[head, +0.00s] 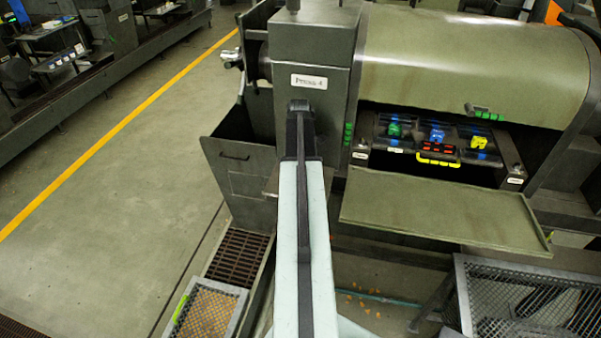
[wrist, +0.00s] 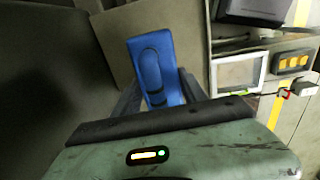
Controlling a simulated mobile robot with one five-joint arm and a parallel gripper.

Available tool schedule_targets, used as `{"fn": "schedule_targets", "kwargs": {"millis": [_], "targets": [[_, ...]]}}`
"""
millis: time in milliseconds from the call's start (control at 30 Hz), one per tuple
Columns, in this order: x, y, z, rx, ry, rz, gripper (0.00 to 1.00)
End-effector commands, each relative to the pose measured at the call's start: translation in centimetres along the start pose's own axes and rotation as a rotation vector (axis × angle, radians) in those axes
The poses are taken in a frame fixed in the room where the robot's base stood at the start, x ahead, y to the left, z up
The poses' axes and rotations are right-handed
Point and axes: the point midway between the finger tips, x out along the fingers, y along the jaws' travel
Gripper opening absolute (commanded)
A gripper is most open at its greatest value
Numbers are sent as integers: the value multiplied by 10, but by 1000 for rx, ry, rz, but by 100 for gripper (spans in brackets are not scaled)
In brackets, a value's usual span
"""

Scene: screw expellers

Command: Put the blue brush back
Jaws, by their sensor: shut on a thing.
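The blue brush (wrist: 153,70) stands out in front of my wrist in the wrist view, its blue body pointing up and slightly left in the picture. My gripper (wrist: 160,92) is shut on it, with a dark finger on either side. The lower end of the brush is hidden behind the green-grey wrist housing, and no bristles can be made out. In the head view my arm reaches forward to the labelled press; the gripper and the brush are hidden there.
The press (head: 311,68) has an open hood over a bay with green, blue and yellow parts (head: 437,133). A lowered flap (head: 440,212) juts out below it. A dark bin (head: 245,170) stands left of my arm. Mesh-covered frames (head: 530,300) lie low. Open floor is at left.

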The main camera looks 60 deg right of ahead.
Motion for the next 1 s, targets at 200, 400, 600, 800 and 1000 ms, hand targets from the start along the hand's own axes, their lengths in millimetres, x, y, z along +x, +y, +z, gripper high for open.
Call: {"fn": "schedule_targets", "kwargs": {"millis": [200, 400, 600, 800, 1000], "targets": [[1, 7, -3, 0, 0, 0, 0], [37, 8, -4, 1, 0, 0, 0], [37, 8, -4, 1, 0, 0, 0], [41, 8, -3, 2, 0, 0, 0], [39, 8, -3, 2, 0, 0, 72]]}}
